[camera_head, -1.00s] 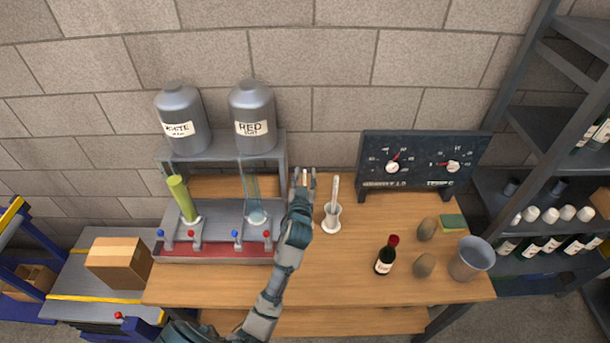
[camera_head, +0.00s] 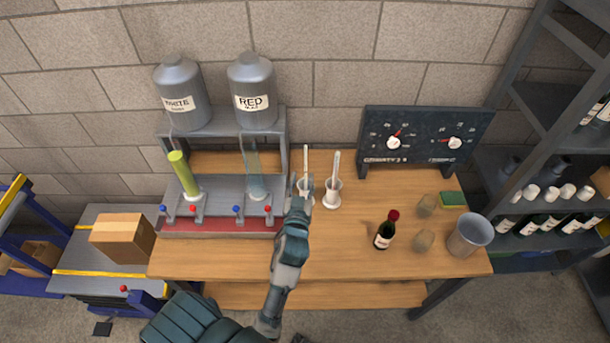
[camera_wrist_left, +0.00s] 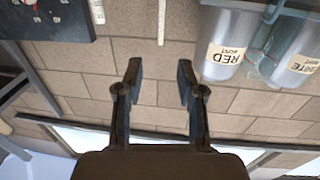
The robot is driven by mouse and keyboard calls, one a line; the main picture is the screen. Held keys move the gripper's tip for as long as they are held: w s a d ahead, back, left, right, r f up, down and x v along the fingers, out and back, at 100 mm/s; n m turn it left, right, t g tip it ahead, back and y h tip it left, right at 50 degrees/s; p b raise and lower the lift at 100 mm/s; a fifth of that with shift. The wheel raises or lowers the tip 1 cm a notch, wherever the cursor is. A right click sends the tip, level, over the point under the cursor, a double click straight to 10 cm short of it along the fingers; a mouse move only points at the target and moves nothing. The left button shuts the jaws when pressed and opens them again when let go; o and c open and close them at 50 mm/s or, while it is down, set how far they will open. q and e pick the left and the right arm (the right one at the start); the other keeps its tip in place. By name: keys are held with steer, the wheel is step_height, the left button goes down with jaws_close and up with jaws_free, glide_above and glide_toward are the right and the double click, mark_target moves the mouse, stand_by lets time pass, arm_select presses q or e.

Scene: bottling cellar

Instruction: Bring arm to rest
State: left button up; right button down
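My left gripper (camera_head: 305,190) is at the middle of the bench, just in front of a white cylinder with a thin white rod (camera_head: 305,162), partly covering it. In the left wrist view, the left gripper (camera_wrist_left: 160,72) is open, with its two fingers apart and nothing between them. That view is upside down. A white rod (camera_wrist_left: 162,20) shows beyond the fingertips. A second white cylinder with a rod (camera_head: 332,192) stands just to the right on the wooden bench (camera_head: 300,255).
A filling stand (camera_head: 225,225) with levers is left of my arm, below white and red tanks (camera_head: 252,90). To the right are a small wine bottle (camera_head: 385,233), two glasses (camera_head: 425,240), a grey bucket (camera_head: 468,236) and a gauge panel (camera_head: 425,138).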

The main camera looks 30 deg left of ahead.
arm_select(q)
steer(key=s+d+f+m+g+h, duration=0.1)
steer(key=s+d+f+g+h, duration=0.1)
steer(key=s+f, duration=0.3)
steer(key=s+d+f+m+g+h, duration=0.2)
steer(key=s+f, duration=0.3)
steer(key=f, duration=0.4)
steer(key=s+d+f+m+g+h, duration=0.1)
steer(key=s+d+f+g+h, duration=0.1)
steer(key=s+f+g, duration=0.2)
steer(key=shift+s+f+m+g, duration=0.15)
steer(key=shift+s+f, duration=0.05)
steer(key=shift+f, duration=0.55)
steer(key=shift+s+f+m+g, duration=0.15)
steer(key=shift+s+f, duration=0.05)
steer(key=shift+f, duration=0.55)
steer(key=s+d+f+m+g+h, duration=0.25)
steer(key=s+f+g, duration=0.2)
steer(key=s, duration=0.45)
step_height(320, 180, down, 25)
steer(key=s, duration=0.3)
steer(key=s+a+f+g, duration=0.2)
steer(key=s+f, duration=1.5)
steer(key=shift+s+a+f+y, duration=0.2)
steer(key=shift+s+a+y, duration=0.05)
steer(key=shift+s+y, duration=0.1)
